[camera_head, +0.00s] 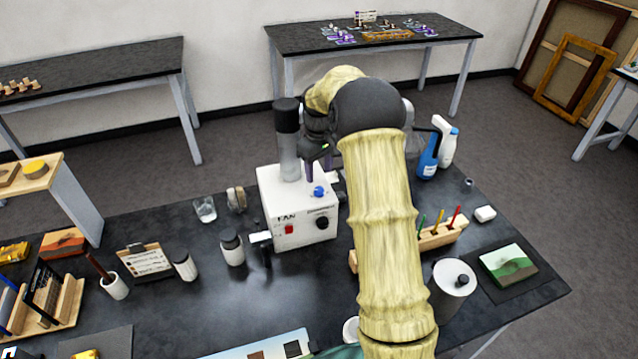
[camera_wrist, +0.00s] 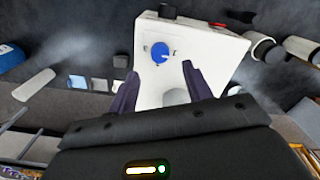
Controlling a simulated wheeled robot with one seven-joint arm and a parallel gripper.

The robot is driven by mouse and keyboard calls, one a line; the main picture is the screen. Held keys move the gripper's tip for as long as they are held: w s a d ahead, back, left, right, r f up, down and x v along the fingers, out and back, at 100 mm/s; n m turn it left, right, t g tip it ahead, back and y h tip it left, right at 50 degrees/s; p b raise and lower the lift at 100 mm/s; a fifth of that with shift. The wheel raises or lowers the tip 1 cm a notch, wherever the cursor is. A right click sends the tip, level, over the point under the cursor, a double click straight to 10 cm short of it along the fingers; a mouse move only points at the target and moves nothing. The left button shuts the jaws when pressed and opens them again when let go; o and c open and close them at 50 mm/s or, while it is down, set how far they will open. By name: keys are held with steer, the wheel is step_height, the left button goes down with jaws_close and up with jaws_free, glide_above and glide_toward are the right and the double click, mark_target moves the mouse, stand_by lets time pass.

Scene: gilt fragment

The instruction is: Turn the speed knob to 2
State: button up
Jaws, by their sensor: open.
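A white box marked FAN (camera_head: 284,226) stands on the dark table. A blue knob (camera_head: 319,191) is on its top face; a black knob (camera_head: 322,222) and a red switch (camera_head: 289,229) are on its front. I cannot read the scale marks or tell which knob is labelled speed. The wrist view shows the blue knob (camera_wrist: 159,52) with small marks around it. My gripper (camera_wrist: 160,70) is open, its dark purple fingers on either side of the line to the blue knob and apart from it. In the head view my arm partly hides the gripper.
A clear pipe with a black top (camera_head: 287,120) rises from the box's top, close by my gripper. A glass (camera_head: 205,209) and a lidded jar (camera_head: 232,247) stand left of the box. A blue spray bottle (camera_head: 428,160) and a wooden rack (camera_head: 437,237) are to the right.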

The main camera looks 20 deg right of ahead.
mark_target(319, 189)
step_height(319, 189, down, 6)
steer(key=shift+f+p, duration=0.2)
steer(key=shift+p, duration=0.4)
steer(key=c, duration=1)
steer(key=shift+o, duration=0.2)
steer(key=shift+m, duration=0.4)
steer(key=m, duration=0.8)
steer(key=shift+r+b, duration=0.1)
steer(key=shift+b, duration=0.2)
steer(key=m, duration=0.4)
steer(key=shift+w, duration=0.1)
steer(key=m+p, duration=0.1)
steer(key=m, duration=0.4)
